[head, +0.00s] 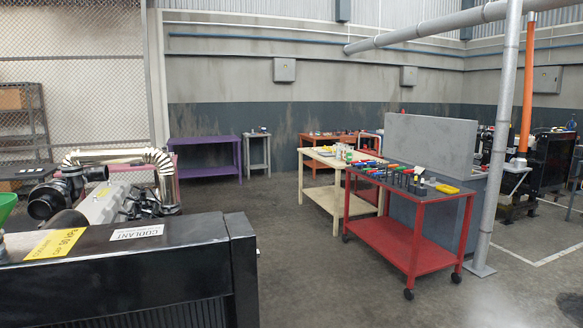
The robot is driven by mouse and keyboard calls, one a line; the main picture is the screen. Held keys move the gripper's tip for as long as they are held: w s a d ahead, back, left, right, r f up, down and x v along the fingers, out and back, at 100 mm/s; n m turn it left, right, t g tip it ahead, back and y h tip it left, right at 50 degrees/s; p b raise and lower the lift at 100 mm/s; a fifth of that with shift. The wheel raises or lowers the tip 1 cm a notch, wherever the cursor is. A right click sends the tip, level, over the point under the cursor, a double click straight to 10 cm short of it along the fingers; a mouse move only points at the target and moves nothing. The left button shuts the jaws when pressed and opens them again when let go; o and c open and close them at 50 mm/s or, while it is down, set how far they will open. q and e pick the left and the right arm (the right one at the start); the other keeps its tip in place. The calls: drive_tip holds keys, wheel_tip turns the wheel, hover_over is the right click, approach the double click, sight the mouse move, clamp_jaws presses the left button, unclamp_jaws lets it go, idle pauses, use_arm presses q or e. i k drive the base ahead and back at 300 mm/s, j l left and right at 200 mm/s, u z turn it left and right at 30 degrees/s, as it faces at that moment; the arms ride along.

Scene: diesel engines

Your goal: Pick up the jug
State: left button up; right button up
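I cannot make out a jug for certain in the head view. Small items (338,151), some whitish and one green, stand on the cream table (337,196) in the middle distance; they are too small to tell whether one is a jug. A green funnel-like object (7,206) is cut off at the left edge, above the black engine housing. Neither of my grippers is in view.
A black engine housing (130,285) with a coolant label fills the near left. A red wheeled cart (412,245) with several tools stands right of centre, before a grey panel (430,145). A pole (505,130) rises at right. The floor (290,270) between is clear.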

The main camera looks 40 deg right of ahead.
sight(349, 149)
drive_tip(key=z, duration=1.6)
drive_tip(key=u, duration=1.9)
drive_tip(key=z, duration=1.9)
